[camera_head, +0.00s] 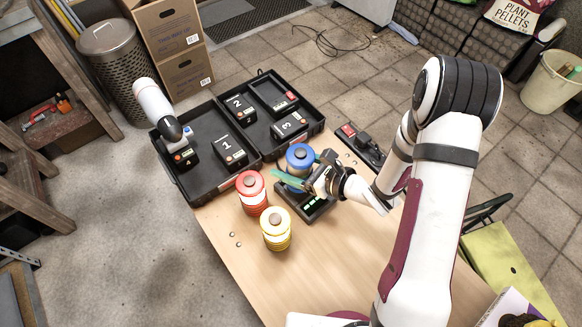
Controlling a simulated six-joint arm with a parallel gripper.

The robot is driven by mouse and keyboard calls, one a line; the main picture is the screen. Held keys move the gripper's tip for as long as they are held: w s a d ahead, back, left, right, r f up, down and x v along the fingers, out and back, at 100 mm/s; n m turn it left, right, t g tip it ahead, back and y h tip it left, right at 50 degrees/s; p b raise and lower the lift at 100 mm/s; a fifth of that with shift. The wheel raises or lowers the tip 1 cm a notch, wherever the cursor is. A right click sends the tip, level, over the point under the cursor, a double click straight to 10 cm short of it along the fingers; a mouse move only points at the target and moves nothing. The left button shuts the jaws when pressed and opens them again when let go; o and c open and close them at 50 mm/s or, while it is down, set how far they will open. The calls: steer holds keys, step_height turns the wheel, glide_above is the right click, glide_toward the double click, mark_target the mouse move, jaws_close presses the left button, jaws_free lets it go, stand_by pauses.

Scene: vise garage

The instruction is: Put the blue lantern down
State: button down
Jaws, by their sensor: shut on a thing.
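The blue lantern (300,156) has a blue top with a grey-brown knob. It is upright near the back middle of the wooden table. My gripper (292,180) reaches in from the right and is shut on the blue lantern, its greenish fingers across the lantern's body. The fingers hide much of the lower lantern. I cannot tell whether its base touches anything below. A dark device with green lights (316,208) lies just in front of it, partly under my gripper.
A red lantern (252,194) and a yellow lantern (276,230) stand to the left and front. An open black case (188,186) with numbered packs lies behind. A dark unit with a red part (361,146) is to the right. The front table is clear.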

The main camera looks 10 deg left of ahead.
steer(key=shift+f, duration=1.1)
